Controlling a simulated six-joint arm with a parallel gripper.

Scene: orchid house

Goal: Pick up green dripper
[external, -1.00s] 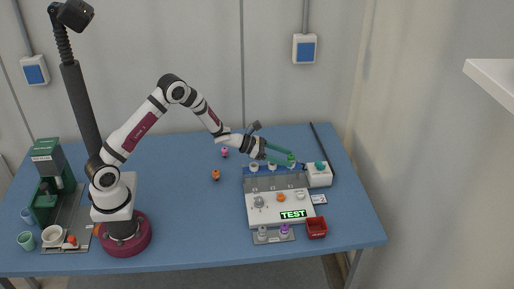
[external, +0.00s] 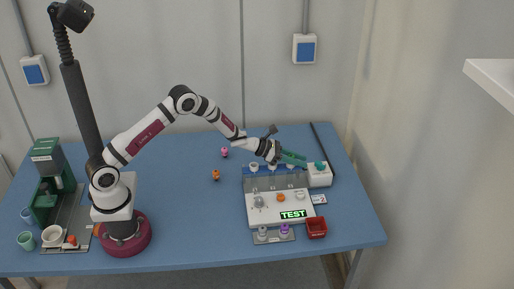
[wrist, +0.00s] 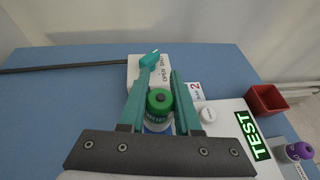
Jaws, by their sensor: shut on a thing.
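The green dripper (wrist: 159,101) is a round green cap-like piece, upright between the two teal fingers of my gripper (wrist: 161,84) in the wrist view. My gripper is shut on it. Below it a white and blue part shows, partly hidden by the fingers and the dark finger mount. In the external view my gripper (external: 300,159) is over the back right of the blue-edged rack (external: 262,169), and the dripper cannot be made out clearly among the fingers.
A white box (external: 320,177) with a teal knob stands just right of the rack. A dark rod (external: 323,146) lies behind.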

